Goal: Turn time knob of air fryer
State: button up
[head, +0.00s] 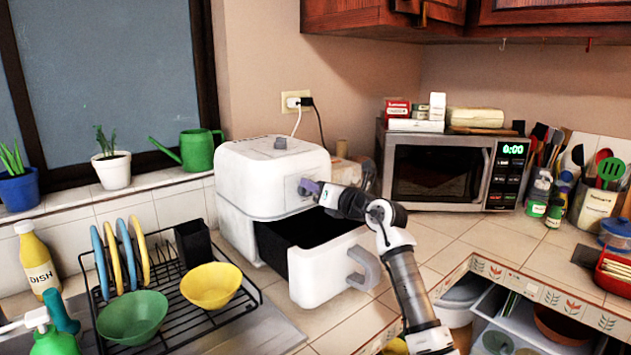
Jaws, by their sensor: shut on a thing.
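The white air fryer (262,178) stands on the tiled counter, left of the microwave. My gripper (309,188) reaches in from the right at the front face of the upper body, above the open drawer. It is shut on the front knob, which is mostly hidden by the fingers. I cannot tell which knob sets the time.
A black dish rack (250,292) with plates and bowls stands close at the left. A microwave (432,172) stands behind my arm at the right. A cord (297,122) runs from the wall outlet (294,101) behind the fryer. Bare counter (428,240) lies right of the drawer.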

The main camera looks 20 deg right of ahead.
jog(key=shift+d+f+m+p, duration=0.1)
jog(key=shift+d+m+p, duration=0.05)
jog(key=shift+m+p, duration=0.9)
jog(key=shift+d+f+m+p, duration=0.1)
jog(key=shift+m+p, duration=0.65)
jog(key=shift+m, duration=0.5)
jog(key=o, duration=1)
jog(key=shift+c, duration=0.2)
jog(key=b+v, duration=0.4)
jog(key=v, duration=0.9)
jog(key=shift+s+d, duration=0.1)
jog(key=shift+s, duration=0.25)
